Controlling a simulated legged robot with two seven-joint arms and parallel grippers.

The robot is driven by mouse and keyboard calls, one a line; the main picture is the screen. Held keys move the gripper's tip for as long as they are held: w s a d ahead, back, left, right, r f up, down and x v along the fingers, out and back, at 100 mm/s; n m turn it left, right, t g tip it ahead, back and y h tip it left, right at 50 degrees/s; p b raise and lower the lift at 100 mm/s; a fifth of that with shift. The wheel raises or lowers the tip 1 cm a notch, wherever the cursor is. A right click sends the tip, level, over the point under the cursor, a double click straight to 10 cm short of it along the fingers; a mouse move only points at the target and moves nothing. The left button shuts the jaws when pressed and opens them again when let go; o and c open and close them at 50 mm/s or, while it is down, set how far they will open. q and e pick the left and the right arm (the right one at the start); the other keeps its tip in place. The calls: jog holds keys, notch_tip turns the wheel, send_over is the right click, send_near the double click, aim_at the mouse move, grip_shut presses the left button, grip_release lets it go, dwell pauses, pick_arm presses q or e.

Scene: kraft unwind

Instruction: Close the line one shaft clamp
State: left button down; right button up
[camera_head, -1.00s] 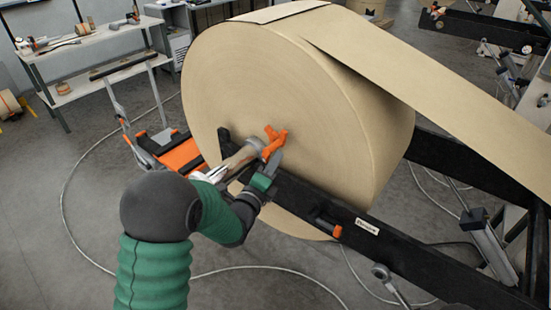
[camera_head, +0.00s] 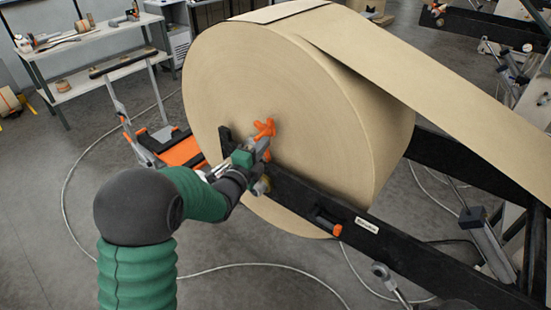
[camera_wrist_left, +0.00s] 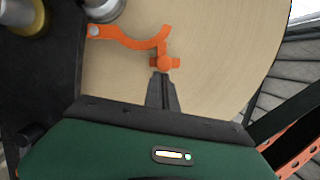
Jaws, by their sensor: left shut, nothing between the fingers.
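The shaft clamp's orange curved arm (camera_wrist_left: 130,39) shows in the left wrist view in front of the roll's flat face, with a pivot at its left end and an orange knob (camera_wrist_left: 165,63) at its lower right. In the head view the orange clamp (camera_head: 264,128) stands up above the black beam at the roll's centre. My left gripper (camera_wrist_left: 163,78) is shut and empty, its fingertips just below the knob; I cannot tell if they touch it. The silver shaft end (camera_wrist_left: 103,8) shows partly at the top. My right gripper is not in view.
An orange-handled latch (camera_head: 327,226) sits along the beam. An orange-decked cart (camera_head: 183,153) stands behind my arm. A cable lies on the floor.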

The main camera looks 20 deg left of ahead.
pick_arm(q)
jog(key=w+a+f+n+g+h+p, duration=0.1)
jog(key=w+a+f+n+p, duration=0.1)
jog(key=a+n, duration=0.3)
jog(key=w+a+f+n+g+h+p, duration=0.1)
jog(key=w+a+f+n+g+p, duration=0.1)
jog(key=a, duration=0.9)
jog(key=w+f+n+p, duration=0.1)
jog(key=n+p, duration=0.1)
jog(key=n, duration=0.1)
jog(key=shift+w+f+n+p, duration=0.15)
jog(key=shift+w+n+p, duration=0.15)
jog(key=shift+n, duration=0.1)
jog(key=shift+d, duration=0.1)
